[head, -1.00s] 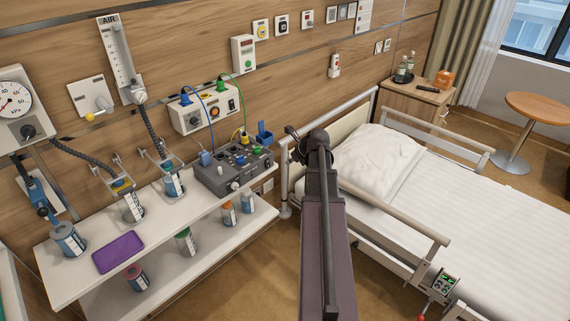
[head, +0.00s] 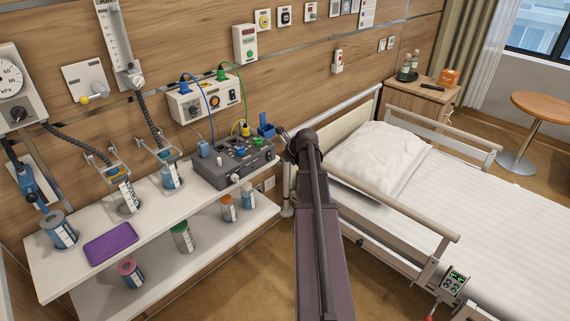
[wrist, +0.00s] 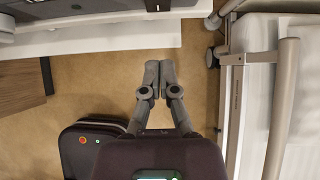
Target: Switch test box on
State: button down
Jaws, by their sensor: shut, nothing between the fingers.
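A dark grey box (head: 228,172) with sockets and knobs on top stands on the white shelf in the head view, left of my arm. A cream wall unit (head: 188,108) above it has an orange knob and a dark switch. Blue and green cables run from it to the grey box. I cannot tell which is the test box, or either switch's position. My gripper (wrist: 159,66) is shut and empty in the wrist view, over the floor in front of the shelf. In the head view my arm hides it.
The white shelf (head: 70,278) also holds bottles and a purple tray (head: 110,243). The bed (head: 480,230) with its side rail (head: 410,210) stands to the right; its frame also shows close right of my gripper in the wrist view (wrist: 232,100). Brown floor lies between.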

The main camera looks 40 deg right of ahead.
aim_at(269, 156)
jog(key=shift+w+a+f+b, duration=0.1)
jog(key=shift+w+f, duration=0.1)
jog(key=shift+w, duration=0.55)
jog(key=shift+w+f+b, duration=0.1)
jog(key=shift+w+f, duration=0.1)
jog(key=shift+w, duration=0.55)
jog(key=shift+w+a+f+b, duration=0.1)
jog(key=shift+w+f, duration=0.1)
jog(key=shift+w, duration=0.55)
